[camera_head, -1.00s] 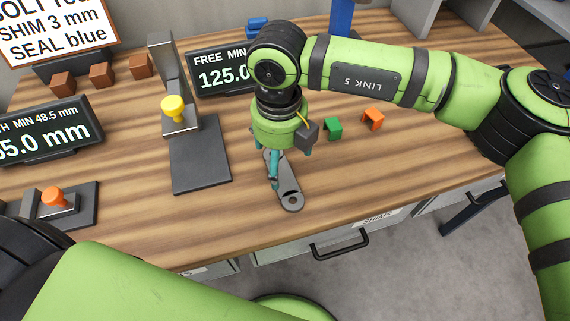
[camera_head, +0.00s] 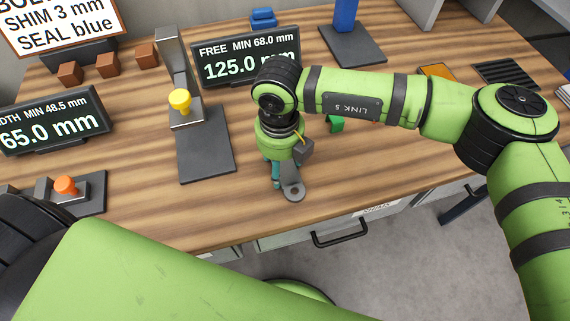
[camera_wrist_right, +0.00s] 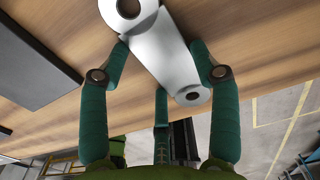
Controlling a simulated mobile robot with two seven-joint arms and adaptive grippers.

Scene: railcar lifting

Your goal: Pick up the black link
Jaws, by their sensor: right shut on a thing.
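The black link (camera_head: 294,193) is a flat, dark grey bar with rounded, holed ends, near the front edge of the bench in the head view. Its far end is hidden behind my right gripper (camera_head: 276,182). In the right wrist view the link (camera_wrist_right: 163,48) looks pale under the light and lies between the teal fingers. My right gripper (camera_wrist_right: 160,68) is shut on the link, with fingers on both sides of it and one near its lower side. I cannot tell whether the link touches the bench. My left gripper is out of view; only a green arm shows.
On the wooden bench (camera_head: 140,215), a dark plate fixture with a yellow knob (camera_head: 180,100) stands left of the link. Green (camera_head: 336,125) and orange pieces lie behind it, partly covered by my arm. Displays (camera_head: 245,58) stand farther back. A drawer handle (camera_head: 340,236) juts below the front edge.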

